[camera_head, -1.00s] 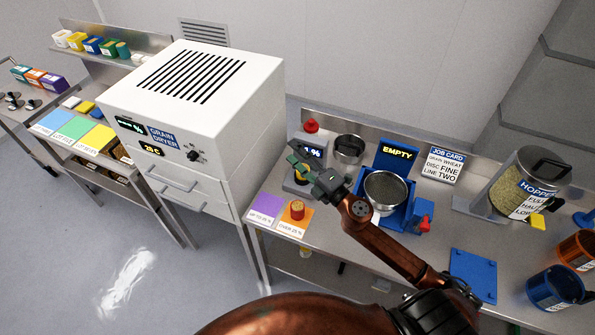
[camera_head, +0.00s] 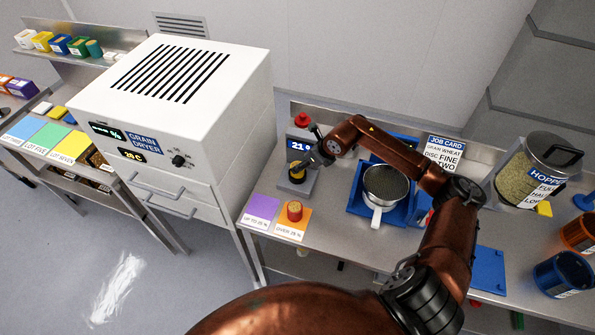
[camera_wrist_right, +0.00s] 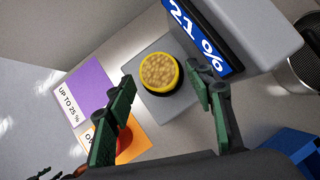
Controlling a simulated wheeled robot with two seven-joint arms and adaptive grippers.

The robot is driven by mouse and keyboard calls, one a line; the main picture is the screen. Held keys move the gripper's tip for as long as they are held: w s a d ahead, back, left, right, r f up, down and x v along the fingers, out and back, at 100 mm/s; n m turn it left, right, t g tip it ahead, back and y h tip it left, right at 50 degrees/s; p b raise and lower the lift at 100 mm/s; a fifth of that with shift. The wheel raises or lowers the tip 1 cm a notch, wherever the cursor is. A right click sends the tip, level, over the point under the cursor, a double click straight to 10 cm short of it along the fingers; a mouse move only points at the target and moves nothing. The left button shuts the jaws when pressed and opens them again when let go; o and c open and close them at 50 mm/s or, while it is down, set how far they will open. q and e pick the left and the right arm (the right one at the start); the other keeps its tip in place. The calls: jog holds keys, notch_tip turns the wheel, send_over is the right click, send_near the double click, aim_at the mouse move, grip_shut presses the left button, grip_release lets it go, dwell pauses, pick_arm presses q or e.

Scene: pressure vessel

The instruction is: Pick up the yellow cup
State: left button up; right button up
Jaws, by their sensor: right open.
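The yellow cup (camera_wrist_right: 160,75), filled with pale grain, stands upright on the grey plate of the meter (camera_wrist_right: 180,104), below its display reading 21 %. In the head view the cup (camera_head: 296,173) is partly hidden by my right gripper (camera_head: 307,164). In the right wrist view my right gripper (camera_wrist_right: 162,82) is open, with one green-and-dark finger on each side of the cup's near part. I see gaps between the fingers and the cup; it is not gripped. My left gripper is not in view.
A metal pan (camera_head: 386,182) sits on a blue stand to the right. The grain dryer (camera_head: 170,100) stands close on the left.

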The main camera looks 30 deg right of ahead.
jog(key=shift+p+x, duration=0.6)
jog(key=shift+x, duration=1.8)
jog(key=shift+s+a, duration=0.1)
jog(key=shift+s, duration=0.05)
jog(key=shift+c, duration=0.6)
jog(key=c, duration=0.9)
